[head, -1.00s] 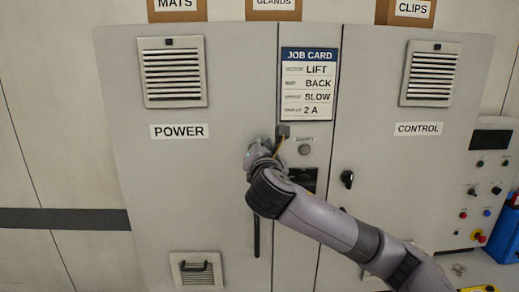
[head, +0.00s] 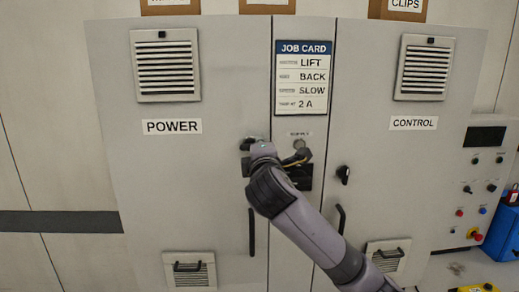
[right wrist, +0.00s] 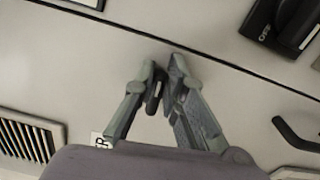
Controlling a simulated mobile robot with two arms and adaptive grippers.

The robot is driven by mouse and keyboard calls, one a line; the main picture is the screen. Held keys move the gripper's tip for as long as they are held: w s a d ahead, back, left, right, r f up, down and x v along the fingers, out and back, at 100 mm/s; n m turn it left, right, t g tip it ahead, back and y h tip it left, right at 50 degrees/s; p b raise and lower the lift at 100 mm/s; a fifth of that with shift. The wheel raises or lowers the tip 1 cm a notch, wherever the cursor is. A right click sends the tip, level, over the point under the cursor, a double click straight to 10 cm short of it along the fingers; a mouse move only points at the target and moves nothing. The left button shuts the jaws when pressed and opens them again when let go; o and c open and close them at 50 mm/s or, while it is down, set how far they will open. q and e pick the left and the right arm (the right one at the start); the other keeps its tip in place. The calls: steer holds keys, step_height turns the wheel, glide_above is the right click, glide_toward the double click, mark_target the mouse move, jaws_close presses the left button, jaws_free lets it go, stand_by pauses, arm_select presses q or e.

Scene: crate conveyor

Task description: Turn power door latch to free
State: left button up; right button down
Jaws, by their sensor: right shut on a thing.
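The POWER door (head: 190,225) is the large pale left-hand door of the cabinet, with a POWER label (head: 172,126) below its vent. My right gripper (head: 250,146) is at this door's right edge, at latch height. In the right wrist view, the gripper (right wrist: 163,82) is shut on the small black power door latch (right wrist: 153,98), which shows between its fingertips. In the head view the gripper mostly covers the latch, so its exact angle is hard to tell. The door looks closed. My left gripper is in neither view.
A black pull handle (head: 251,232) is below the latch. A supply switch marked OFF (right wrist: 285,22) is beside the gripper, partly behind my wrist in the head view. The CONTROL door (head: 400,190) has its own black latch (head: 343,174). A button panel (head: 478,190) is at far right.

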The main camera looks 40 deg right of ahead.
steer(key=shift+f+m, duration=0.1)
steer(key=shift+m, duration=0.5)
steer(key=c, duration=1.6)
jaws_free()
steer(key=shift+s, duration=0.1)
steer(key=shift+c, duration=0.2)
steer(key=v, duration=1.2)
steer(key=shift+f, duration=0.15)
